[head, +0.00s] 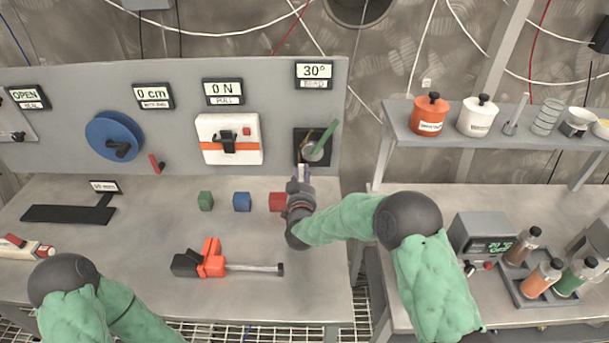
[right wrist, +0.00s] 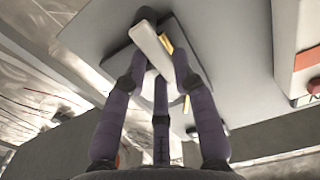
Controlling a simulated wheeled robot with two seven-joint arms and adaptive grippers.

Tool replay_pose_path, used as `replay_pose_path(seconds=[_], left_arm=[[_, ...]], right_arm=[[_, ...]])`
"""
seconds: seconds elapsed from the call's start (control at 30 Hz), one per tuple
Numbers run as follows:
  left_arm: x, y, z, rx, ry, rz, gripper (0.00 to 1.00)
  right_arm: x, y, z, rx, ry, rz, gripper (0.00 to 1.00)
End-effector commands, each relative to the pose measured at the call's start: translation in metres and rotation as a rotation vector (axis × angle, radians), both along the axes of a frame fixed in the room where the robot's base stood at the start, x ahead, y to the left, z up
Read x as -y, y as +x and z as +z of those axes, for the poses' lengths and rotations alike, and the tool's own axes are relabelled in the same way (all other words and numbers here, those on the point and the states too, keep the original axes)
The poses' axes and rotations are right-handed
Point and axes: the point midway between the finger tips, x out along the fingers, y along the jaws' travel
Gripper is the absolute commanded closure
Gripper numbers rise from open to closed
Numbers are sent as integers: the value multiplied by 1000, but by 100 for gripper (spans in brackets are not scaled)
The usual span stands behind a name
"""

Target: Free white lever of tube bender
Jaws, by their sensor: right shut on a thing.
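The tube bender (head: 313,150) is on a dark square plate on the upright grey panel, under a sign reading 30°. A green lever (head: 325,135) sticks up and right from its round grey part. My right gripper (head: 302,170) is just below the bender, pointing up at it. In the right wrist view, the white lever (right wrist: 152,46) lies between the fingers of the right gripper (right wrist: 160,72), which is shut on it. A yellow piece shows beside the lever. In the head view the gripper mostly hides the white lever. My left gripper is out of view; only its arm shows at bottom left.
Red (head: 277,201), blue (head: 242,201) and green (head: 205,201) cubes stand on the bench left of my right gripper. An orange-and-black tool (head: 211,262) lies nearer. A blue wheel (head: 114,136) and a white box (head: 228,139) are on the panel. A shelf (head: 400,122) stands at right.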

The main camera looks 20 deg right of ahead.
Motion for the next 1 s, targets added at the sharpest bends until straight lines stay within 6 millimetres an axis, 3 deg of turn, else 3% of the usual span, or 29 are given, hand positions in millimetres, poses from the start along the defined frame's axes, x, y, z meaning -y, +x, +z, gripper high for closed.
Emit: replay_pose_path(seconds=[0.33,0.37,0.43,0.8,1.0], left_arm=[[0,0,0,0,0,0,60],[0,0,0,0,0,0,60],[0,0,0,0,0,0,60],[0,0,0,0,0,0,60],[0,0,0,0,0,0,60]], right_arm=[[-1,0,1,-5,-21,0,100],[-1,0,1,-5,-21,0,67],[-1,0,1,-5,-20,0,48],[-1,-1,1,-6,-19,1,48],[-8,-23,1,-6,-19,3,48]])
